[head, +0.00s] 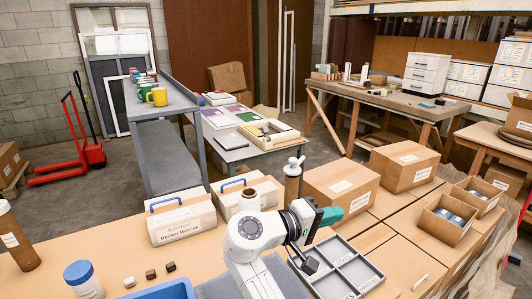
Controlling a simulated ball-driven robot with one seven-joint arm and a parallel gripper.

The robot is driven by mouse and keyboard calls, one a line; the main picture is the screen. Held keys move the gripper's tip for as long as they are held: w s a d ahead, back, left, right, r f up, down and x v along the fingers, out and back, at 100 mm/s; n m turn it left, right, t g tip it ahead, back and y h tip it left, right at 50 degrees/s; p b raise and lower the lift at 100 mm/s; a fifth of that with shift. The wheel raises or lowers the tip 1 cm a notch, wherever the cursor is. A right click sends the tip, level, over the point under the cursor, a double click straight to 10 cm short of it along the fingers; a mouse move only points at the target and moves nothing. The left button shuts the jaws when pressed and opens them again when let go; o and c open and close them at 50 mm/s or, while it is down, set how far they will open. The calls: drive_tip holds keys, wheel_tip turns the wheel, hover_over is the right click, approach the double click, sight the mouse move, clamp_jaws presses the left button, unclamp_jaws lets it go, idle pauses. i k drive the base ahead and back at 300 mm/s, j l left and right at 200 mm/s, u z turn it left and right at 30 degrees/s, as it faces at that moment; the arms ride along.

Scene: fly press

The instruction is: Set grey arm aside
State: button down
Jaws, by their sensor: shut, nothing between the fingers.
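My gripper (309,264) is at the lower middle of the head view, dark and pointing down over the grey compartment tray (378,277). It is shut with nothing between the fingers. The tray has several labelled compartments, and the labels are too small to read surely. My gripper and wrist cover the tray's left part. I cannot pick out a separate grey arm with certainty; it may be hidden behind my own arm or out of view.
A case with a blue handle (181,218) and a brown bottle (293,182) stand behind my arm. Cartons (340,190) fill the right. Small blocks (150,274), a blue-lidded jar (83,280) and a blue bin (165,290) are at left. The bench between the jar and case is mostly clear.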

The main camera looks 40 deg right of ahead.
sight(294, 170)
drive_tip(key=i, duration=1.1)
